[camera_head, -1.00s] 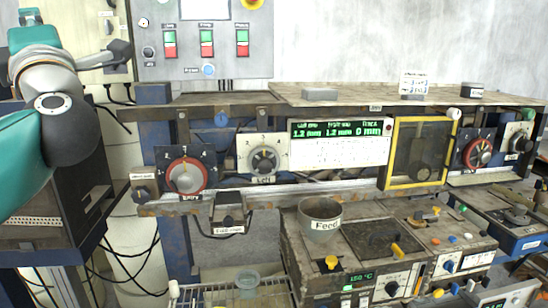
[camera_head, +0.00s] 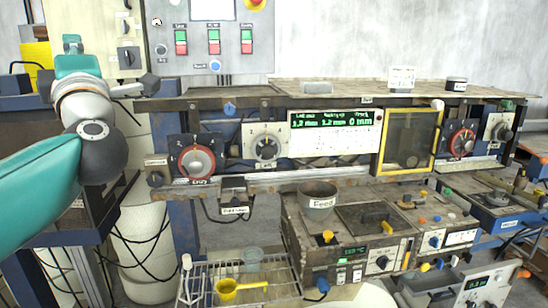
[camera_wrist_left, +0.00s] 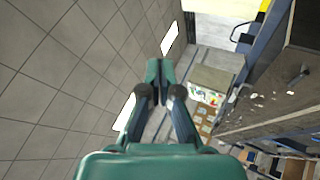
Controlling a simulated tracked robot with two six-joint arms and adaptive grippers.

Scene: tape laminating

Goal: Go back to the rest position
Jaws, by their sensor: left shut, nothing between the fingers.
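My left arm enters the head view from the left. Its teal left gripper (camera_head: 72,44) is raised at the upper left, left of the grey control panel, and points away from the camera. In the left wrist view the left gripper (camera_wrist_left: 153,82) has its fingers together with nothing between them, above tiled floor. My right gripper is in neither view.
The laminating machine's long top (camera_head: 290,92) spans the view right of my left arm. A grey control panel (camera_head: 185,60) stands behind it. A Feed pot (camera_head: 318,196) stands on the lower unit. A wire rack (camera_head: 205,275) holds a yellow scoop (camera_head: 240,289).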

